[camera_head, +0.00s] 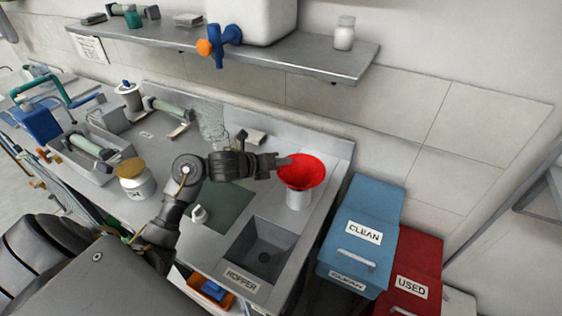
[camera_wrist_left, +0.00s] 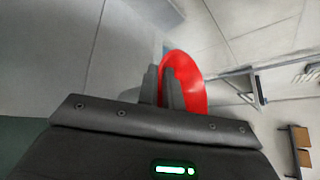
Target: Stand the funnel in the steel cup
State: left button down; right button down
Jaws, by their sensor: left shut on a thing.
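The red funnel (camera_head: 310,174) has its wide mouth up, directly above the pale steel cup (camera_head: 298,199) at the right end of the counter. The cup stands upright; its upper part is hidden behind the funnel. I cannot tell how deep the spout sits in the cup. My left gripper (camera_head: 285,162) is shut on the funnel's rim from the left. In the left wrist view the funnel (camera_wrist_left: 188,84) shows between and beyond the fingers (camera_wrist_left: 163,85). The cup is not visible there. My right gripper is not in view.
A sink basin (camera_head: 265,250) lies in front of the cup. A dark green mat (camera_head: 228,205) with a small white bottle (camera_head: 198,214) is left of it. A brown-lidded jar (camera_head: 138,184) stands farther left. Blue (camera_head: 372,205) and red (camera_head: 420,255) bins stand right of the counter.

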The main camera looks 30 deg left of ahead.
pick_arm(q)
jog(key=c, duration=1.6)
grip_release()
jog(key=shift+o, duration=0.2)
jog(key=b+v, duration=0.1)
jog(key=v, duration=1.1)
jog(key=shift+r, duration=0.1)
